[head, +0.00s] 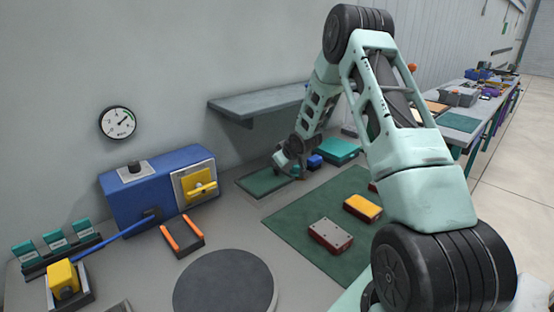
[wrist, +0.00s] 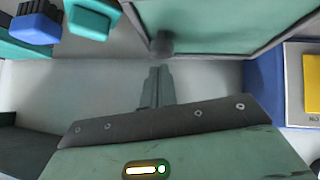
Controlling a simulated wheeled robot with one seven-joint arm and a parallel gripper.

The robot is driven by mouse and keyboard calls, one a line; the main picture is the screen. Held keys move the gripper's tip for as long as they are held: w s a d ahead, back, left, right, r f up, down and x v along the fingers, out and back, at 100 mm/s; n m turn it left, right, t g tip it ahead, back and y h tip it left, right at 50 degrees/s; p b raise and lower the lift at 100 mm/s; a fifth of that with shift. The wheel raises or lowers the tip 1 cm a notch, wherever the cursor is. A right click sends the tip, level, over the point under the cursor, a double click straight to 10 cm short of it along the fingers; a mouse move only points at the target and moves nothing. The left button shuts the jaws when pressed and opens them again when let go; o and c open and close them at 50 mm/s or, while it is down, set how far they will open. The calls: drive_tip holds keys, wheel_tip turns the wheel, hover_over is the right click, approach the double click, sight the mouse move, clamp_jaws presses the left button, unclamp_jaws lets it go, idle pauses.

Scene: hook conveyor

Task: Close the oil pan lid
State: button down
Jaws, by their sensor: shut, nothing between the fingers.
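A flat green panel with a grey rim (head: 262,183), which I take to be the oil pan lid, is on the bench near the wall; it also shows at the top of the wrist view (wrist: 225,22). A dark round knob (wrist: 161,43) is at its near edge there. I cannot tell how far the lid is open. My gripper (head: 284,162) is low beside the panel's far right side. In the wrist view its narrow fingers (wrist: 155,75) are shut and empty, pointing toward the knob. Whether they touch it is unclear.
A blue block (head: 315,161) and a teal box (head: 340,149) stand just right of my gripper. A blue box with a yellow handle (head: 160,188) stands to the left. A grey shelf (head: 260,103) juts from the wall above. A green mat (head: 300,225) holds several parts.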

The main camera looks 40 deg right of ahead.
drive_tip(key=shift+d+f, duration=0.25)
drive_tip(key=shift+f, duration=0.45)
drive_tip(key=shift+s+f, duration=0.1)
